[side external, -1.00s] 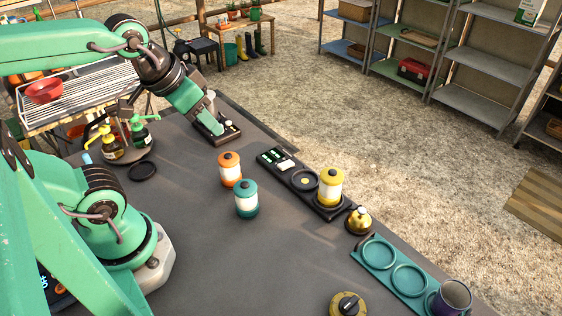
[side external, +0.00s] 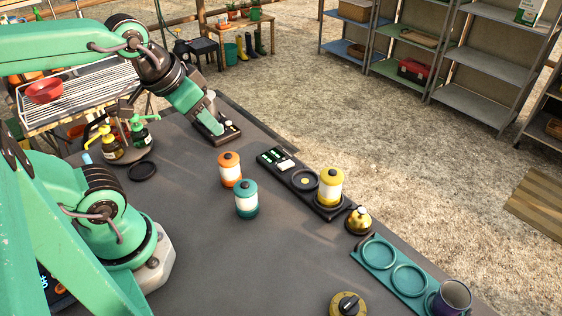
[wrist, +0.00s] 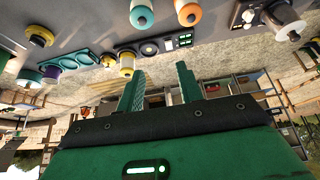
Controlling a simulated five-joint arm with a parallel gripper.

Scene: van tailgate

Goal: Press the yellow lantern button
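The yellow lantern (side external: 329,187) stands upright at the right end of a black base (side external: 283,168). It has a yellow top and bottom, a pale middle and a small dark cap (side external: 330,172) on top. It also shows in the wrist view (wrist: 127,63). An orange lantern (side external: 230,170) and a teal lantern (side external: 246,198) stand to its left, apart from it.
A brass bell (side external: 358,221) stands close right of the base, then a teal tray (side external: 393,282) with round recesses and a purple mug (side external: 453,297). A dial (side external: 348,304) is at the front. Pump bottles (side external: 142,131) stand at the left. The table's middle front is clear.

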